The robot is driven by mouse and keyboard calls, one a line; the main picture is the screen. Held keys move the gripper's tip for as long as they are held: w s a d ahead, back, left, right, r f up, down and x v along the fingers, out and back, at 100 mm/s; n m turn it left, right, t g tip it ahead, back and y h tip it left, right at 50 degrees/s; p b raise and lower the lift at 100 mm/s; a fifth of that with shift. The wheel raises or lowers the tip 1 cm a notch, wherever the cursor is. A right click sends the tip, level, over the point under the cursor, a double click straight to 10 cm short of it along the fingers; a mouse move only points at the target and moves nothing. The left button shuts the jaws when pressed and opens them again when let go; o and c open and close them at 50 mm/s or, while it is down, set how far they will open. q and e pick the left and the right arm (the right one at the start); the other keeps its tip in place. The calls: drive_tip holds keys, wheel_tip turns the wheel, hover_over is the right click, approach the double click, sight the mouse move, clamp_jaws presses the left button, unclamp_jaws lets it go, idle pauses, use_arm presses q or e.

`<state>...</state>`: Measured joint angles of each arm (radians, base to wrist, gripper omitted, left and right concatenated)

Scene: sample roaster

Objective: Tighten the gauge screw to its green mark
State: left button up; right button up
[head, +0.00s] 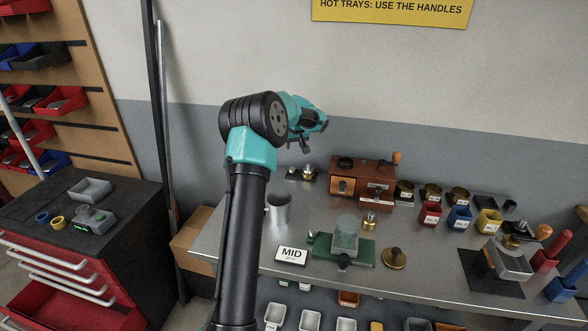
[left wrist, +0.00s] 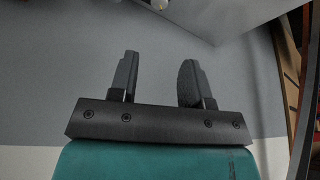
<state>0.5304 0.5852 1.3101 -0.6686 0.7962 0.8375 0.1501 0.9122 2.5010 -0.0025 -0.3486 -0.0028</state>
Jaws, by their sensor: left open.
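My left gripper (head: 299,145) is raised over the back of the metal bench, near the wall. In the left wrist view its two dark fingers (left wrist: 157,80) stand apart with nothing between them. A green fixture (head: 364,247) with a clear block on top and a dark knob (head: 343,262) at its front stands mid-bench. I cannot tell which part is the gauge screw, and no green mark can be made out. My right gripper is not in view.
A metal cup (head: 279,209) and a MID card (head: 291,255) lie left of the green fixture.

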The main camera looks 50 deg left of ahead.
sight(292, 168)
use_arm(q)
drive_tip(key=shift+f, duration=0.1)
drive_tip(key=x, duration=1.7)
drive_tip(key=shift+w, duration=0.1)
drive_tip(key=c, duration=0.6)
drive_tip(key=shift+c, duration=0.2)
